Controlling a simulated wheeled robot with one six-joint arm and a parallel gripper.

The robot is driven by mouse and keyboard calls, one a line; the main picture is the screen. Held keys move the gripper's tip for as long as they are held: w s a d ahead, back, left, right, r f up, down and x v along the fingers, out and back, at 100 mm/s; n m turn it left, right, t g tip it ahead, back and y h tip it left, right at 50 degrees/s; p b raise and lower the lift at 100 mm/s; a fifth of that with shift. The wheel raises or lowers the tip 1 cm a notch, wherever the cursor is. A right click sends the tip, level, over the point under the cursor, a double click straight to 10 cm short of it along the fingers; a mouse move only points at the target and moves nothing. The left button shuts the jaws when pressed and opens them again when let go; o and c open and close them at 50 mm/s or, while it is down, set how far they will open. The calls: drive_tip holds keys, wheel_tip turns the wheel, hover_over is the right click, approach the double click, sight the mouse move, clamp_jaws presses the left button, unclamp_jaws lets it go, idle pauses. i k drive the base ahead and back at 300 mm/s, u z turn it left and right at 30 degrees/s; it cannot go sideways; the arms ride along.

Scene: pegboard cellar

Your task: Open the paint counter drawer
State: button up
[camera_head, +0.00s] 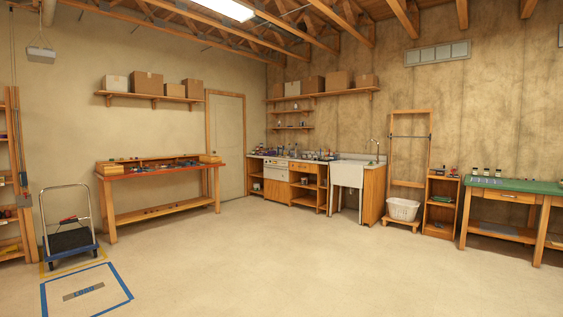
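A wooden counter with a pale top (337,161) stands along the back wall, right of the door, with many small bottles and cans on it. It looks like the paint counter, though no label can be read. A wooden drawer front (303,167) sits under its top, beside a white-fronted section (276,169); the drawer looks shut, but it is small at this distance. Open shelves show below and beside it. A white sink (347,173) is at the counter's right part. My gripper is not in view.
A green-topped bench (520,186) with its own drawer (495,195) stands at right. A small shelf unit (441,205) and a white basket (403,209) are beside it. A red-topped workbench (150,171) and a platform trolley (68,240) stand at left. The middle floor is clear.

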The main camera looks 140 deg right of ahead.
sight(312, 168)
drive_tip(key=z, duration=0.45)
drive_tip(key=k, duration=0.55)
drive_tip(key=z, duration=1.2)
drive_tip(key=i, duration=1.05)
drive_tip(key=z, duration=1.9)
drive_tip(key=i, duration=1.9)
drive_tip(key=z, duration=1.2)
drive_tip(key=i, duration=2.85)
drive_tip(key=z, duration=0.35)
drive_tip(key=i, duration=2.5)
drive_tip(key=z, duration=0.25)
drive_tip(key=i, duration=3)
drive_tip(key=z, duration=0.15)
